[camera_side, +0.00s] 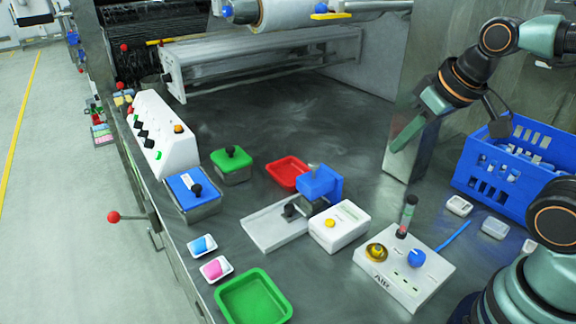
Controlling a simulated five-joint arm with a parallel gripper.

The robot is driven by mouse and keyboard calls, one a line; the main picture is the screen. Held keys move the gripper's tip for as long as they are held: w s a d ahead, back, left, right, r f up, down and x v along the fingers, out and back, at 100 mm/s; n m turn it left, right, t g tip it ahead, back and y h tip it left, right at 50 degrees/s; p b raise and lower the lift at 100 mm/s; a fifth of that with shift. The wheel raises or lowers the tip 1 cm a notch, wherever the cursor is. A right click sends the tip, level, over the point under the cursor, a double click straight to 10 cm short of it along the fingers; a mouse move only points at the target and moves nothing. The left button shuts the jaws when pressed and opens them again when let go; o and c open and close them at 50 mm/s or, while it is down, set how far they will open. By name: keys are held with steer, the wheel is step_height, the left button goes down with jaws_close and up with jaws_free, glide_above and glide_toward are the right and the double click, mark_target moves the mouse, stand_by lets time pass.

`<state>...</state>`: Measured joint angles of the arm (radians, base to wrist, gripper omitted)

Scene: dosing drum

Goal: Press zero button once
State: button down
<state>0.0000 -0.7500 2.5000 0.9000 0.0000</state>
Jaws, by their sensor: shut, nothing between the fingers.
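A small white box (352,218) with a grey display sits near the middle of the steel table. A round yellow button (330,223) is on its top, toward the left; no zero label can be read on it. My gripper (398,147) hangs at the upper right, above and behind the white box and well apart from it. Its green fingers are together and hold nothing. They point down and left.
A blue clamp block (318,181) stands behind the white box, with a metal tray (268,229) to its left. An AIR box (418,285) with knobs and an upright tube (407,212) is to the right. A blue crate (505,185) stands at the right. Green (226,300) and red (283,172) trays flank the area.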

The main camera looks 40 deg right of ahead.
steer(key=shift+w, duration=0.1)
stand_by(0.4)
steer(key=n+g+h, duration=0.1)
steer(key=n+g, duration=1)
steer(key=g, duration=0.2)
glide_above(326, 220)
step_height(326, 220, down, 9)
steer(key=shift+f, duration=0.1)
steer(key=shift+f, duration=4.35)
steer(key=shift+f, duration=0.2)
steer(key=shift+f, duration=0.25)
